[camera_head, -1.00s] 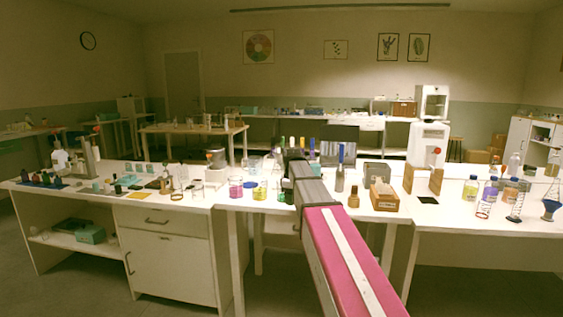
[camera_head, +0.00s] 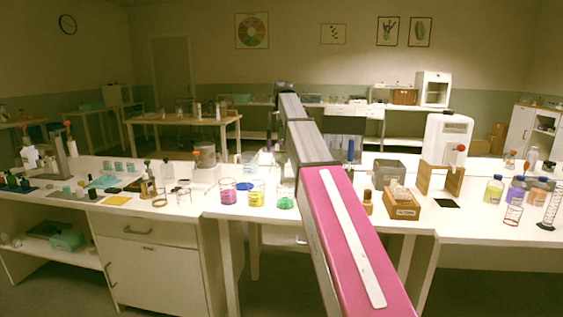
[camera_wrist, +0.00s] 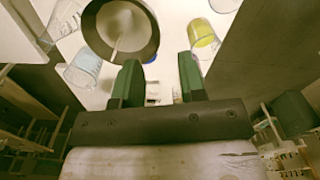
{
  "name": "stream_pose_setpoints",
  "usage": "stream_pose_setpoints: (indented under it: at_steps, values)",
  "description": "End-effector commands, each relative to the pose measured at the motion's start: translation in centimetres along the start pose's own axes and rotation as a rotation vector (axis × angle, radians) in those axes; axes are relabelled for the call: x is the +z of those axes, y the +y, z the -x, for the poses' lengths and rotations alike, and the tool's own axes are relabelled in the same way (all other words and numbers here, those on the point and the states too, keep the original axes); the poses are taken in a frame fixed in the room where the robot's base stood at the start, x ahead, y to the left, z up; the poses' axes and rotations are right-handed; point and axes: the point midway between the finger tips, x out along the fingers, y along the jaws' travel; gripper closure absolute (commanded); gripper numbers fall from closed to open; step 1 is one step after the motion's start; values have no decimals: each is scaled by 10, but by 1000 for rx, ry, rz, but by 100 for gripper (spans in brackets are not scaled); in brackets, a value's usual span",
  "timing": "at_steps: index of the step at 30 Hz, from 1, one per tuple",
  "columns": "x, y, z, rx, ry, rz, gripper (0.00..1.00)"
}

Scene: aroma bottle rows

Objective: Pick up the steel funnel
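My gripper (camera_wrist: 158,82) shows in the wrist view with two dark green fingers spread apart and nothing between them. A large round steel-looking piece with a wide dark rim and a pale inside (camera_wrist: 150,30) lies just beyond the left finger; it may be the steel funnel, but I cannot tell for sure. It appears apart from the fingers. In the head view my gripper (camera_head: 285,88) is at the far end of my outstretched arm, above the bench, its fingers too small to read. I cannot make out the funnel there; my arm hides part of the bench.
Beakers with pink (camera_head: 228,191) and yellow (camera_head: 256,193) liquid stand left of my arm. A yellow beaker (camera_wrist: 203,36) and a clear one (camera_wrist: 82,70) flank the round piece. A wooden box (camera_head: 402,207) and grey box (camera_head: 389,172) stand right of my arm.

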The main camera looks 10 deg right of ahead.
Motion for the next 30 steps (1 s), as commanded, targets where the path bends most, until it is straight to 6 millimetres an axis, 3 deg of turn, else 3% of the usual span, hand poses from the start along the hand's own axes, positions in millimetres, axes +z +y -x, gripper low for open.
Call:
stream_pose_setpoints:
  at_steps: [3,11,19,27,28,30]
  values:
    - [0,-1,-18,0,0,-1,62]
    - [0,2,-35,0,0,-2,62]
    - [0,5,-71,0,0,-2,62]
    - [0,6,-76,1,0,-2,62]
    - [0,6,-76,1,0,-2,69]
    - [0,6,-76,1,0,-2,92]
